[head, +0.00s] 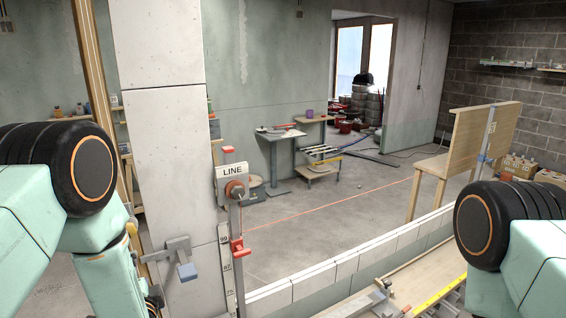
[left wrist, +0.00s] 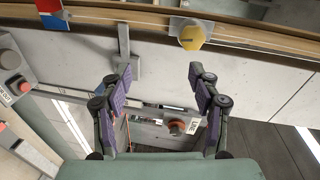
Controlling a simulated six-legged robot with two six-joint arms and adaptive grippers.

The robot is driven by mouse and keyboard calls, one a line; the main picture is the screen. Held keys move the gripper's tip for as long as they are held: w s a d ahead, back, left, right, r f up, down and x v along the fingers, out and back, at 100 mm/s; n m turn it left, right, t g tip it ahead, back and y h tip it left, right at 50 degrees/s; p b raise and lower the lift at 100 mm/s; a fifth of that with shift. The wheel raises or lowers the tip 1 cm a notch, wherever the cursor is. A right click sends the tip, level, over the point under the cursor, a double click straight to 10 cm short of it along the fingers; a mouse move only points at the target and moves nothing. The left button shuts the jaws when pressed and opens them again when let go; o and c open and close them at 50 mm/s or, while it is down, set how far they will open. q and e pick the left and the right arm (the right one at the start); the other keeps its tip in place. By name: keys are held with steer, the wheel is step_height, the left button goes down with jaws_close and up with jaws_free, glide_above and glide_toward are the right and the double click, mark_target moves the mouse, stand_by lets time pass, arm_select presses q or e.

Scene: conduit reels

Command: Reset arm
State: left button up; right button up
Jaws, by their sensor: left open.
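My left arm (head: 85,215) comes in from the left in the head view and hangs bent downward; its gripper end is mostly cut off at the bottom edge. In the left wrist view my left gripper (left wrist: 162,80) is open, with its two dark, purple-padded fingers wide apart and nothing between them. A grey bracket (left wrist: 125,62) shows beside the left finger. My right arm (head: 515,240) shows at the right edge of the head view, bent; its gripper is out of the picture.
A post with a LINE sign (head: 233,171) and a reel (head: 236,189) stands in front of me, beside a pale concrete pillar (head: 160,120). A grey bracket (head: 180,258) juts from the pillar. A low block wall (head: 330,270) runs to the right. Open floor (head: 310,215) lies beyond.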

arm_select(q)
steer(key=s+d+f+n+g+h+b, duration=0.2)
steer(key=s+f+b, duration=0.6)
steer(key=s+f, duration=0.4)
steer(key=s+d+f+n+g+h+b, duration=0.3)
steer(key=s+d+f+n+g+b, duration=0.2)
steer(key=s+f, duration=0.8)
steer(key=s+d+f+n+g+h+b, duration=0.3)
steer(key=s+f+g+b, duration=0.4)
steer(key=f, duration=1.1)
steer(key=s+d+n+b, duration=0.1)
steer(key=s+b, duration=0.3)
steer(key=s, duration=0.2)
steer(key=shift+s+d+f, duration=0.15)
steer(key=shift+s+f, duration=0.1)
steer(key=shift+f, duration=0.1)
steer(key=shift+c, duration=0.3)
steer(key=c, duration=0.5)
steer(key=shift+o, duration=0.2)
steer(key=shift+s, duration=0.2)
